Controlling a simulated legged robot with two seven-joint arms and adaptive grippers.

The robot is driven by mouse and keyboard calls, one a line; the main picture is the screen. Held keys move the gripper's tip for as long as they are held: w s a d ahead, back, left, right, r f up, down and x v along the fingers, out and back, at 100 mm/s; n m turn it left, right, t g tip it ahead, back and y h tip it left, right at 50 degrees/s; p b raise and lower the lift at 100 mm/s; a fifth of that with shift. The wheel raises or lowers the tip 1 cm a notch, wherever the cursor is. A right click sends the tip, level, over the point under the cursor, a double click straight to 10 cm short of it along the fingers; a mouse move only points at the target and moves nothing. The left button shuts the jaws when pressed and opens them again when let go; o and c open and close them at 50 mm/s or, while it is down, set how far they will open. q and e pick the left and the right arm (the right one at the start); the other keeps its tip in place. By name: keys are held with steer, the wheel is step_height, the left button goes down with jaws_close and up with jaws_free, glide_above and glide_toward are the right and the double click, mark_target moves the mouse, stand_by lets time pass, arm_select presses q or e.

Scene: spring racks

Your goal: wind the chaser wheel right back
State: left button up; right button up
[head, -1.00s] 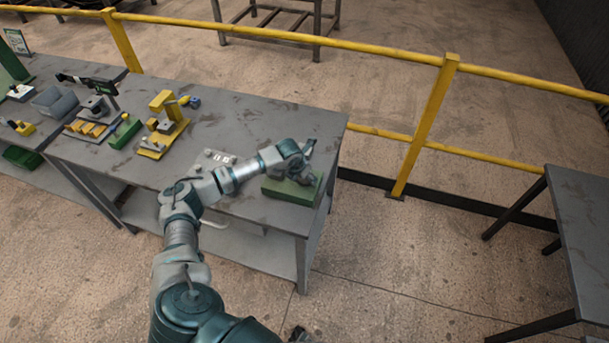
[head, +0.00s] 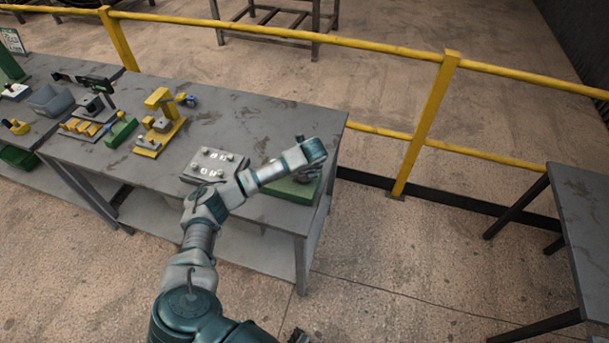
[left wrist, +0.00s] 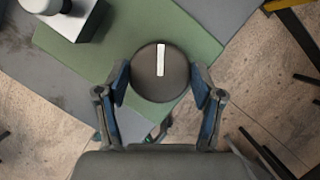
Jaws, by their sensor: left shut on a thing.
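The chaser wheel (left wrist: 147,82) is a dark round disc with a white mark (left wrist: 161,59) pointing to the top of the left wrist view. My left gripper (left wrist: 160,88) is shut on it, with one blue-padded finger on each side of its rim. The wheel sits over a green base (left wrist: 191,32), which also shows in the head view (head: 291,190) at the right end of the bench. In the head view my left wrist and hand mostly hide the wheel. A small dark part at the bottom edge may be my right gripper (head: 298,336); its jaws are unclear.
A light plate with knobs (head: 212,165) lies left of my forearm on the grey bench (head: 255,118). Yellow fixtures (head: 160,122) stand farther left. A yellow rail (head: 425,125) runs behind.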

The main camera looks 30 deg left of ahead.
arm_select(q)
steer(key=shift+w+r+n+g+y+b, duration=0.15)
steer(key=shift+n+g+y, duration=0.1)
steer(key=shift+n, duration=0.7)
steer(key=shift+w+n+g+y+b, duration=0.15)
steer(key=shift+n+g, duration=0.1)
steer(key=shift+n, duration=0.7)
steer(key=shift+s, duration=0.1)
steer(key=o, duration=1.1)
steer(key=shift+o, duration=0.2)
steer(key=v, duration=1.1)
steer(key=shift+r, duration=0.35)
steer(key=shift+d, duration=0.15)
